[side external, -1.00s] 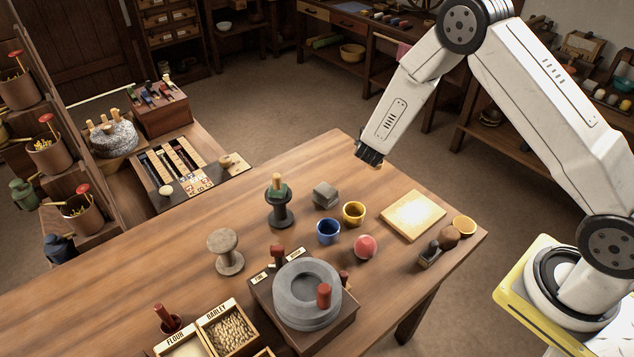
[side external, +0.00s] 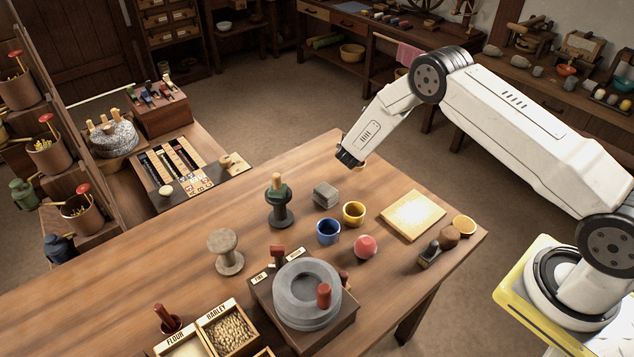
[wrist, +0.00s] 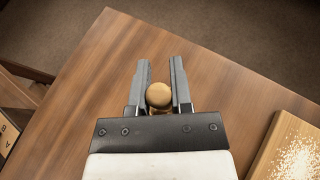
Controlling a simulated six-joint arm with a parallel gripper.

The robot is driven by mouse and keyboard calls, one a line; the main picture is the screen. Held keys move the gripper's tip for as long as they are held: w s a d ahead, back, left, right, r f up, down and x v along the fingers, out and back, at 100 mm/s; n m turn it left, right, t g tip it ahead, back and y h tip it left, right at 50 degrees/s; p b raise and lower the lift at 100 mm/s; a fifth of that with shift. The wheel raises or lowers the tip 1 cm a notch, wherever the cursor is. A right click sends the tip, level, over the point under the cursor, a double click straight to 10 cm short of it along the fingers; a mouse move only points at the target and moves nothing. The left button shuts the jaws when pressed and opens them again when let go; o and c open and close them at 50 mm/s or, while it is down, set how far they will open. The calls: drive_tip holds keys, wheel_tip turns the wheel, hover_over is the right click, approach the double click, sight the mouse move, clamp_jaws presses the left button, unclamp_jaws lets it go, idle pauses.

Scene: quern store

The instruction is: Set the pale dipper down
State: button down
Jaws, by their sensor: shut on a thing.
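My gripper (side external: 349,158) is low over the back edge of the wooden table in the side view. It is shut on the pale dipper. In the wrist view, the dipper's round wooden end (wrist: 158,96) shows between the two grey fingers of my gripper (wrist: 161,76). In the side view only a small pale piece of the dipper (side external: 362,165) shows beside the fingers. The rest of the dipper is hidden. I cannot tell whether it touches the table (side external: 170,262).
A floured board (side external: 412,215) lies to the right of my gripper. A grey stone block (side external: 326,195), a yellow cup (side external: 354,212), a blue cup (side external: 328,231) and a pink ball (side external: 365,246) stand nearer the camera. Bare tabletop surrounds the gripper in the wrist view.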

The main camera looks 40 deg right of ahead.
drive_tip(key=shift+w+f, duration=0.2)
drive_tip(key=shift+f, duration=1.6)
drive_tip(key=shift+f, duration=0.1)
drive_tip(key=c, duration=0.5)
unclamp_jaws()
drive_tip(key=shift+c, duration=0.2)
drive_tip(key=shift+s+a+r, duration=0.25)
drive_tip(key=shift+a+r, duration=0.15)
drive_tip(key=v, duration=1.1)
